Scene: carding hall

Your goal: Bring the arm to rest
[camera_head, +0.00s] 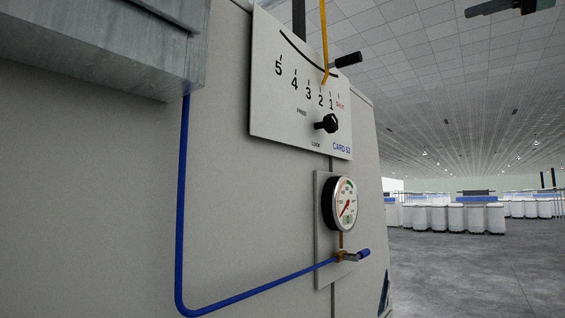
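A dark, finger-like shape (495,7) at the top right edge looks like the end of my gripper. It is cut off by the frame, so I cannot see whether its fingers are open or shut. It shows nothing held and appears apart from the machine. A lever with a black grip (348,60) is at the SHUT end of the scale. A black knob (327,123) sits below, between the words FREE and LOCK.
A blue pipe (181,200) runs down the machine's face (90,190). A grey metal box (110,40) juts out upper left. Open floor (460,270) and white cans (475,217) lie right.

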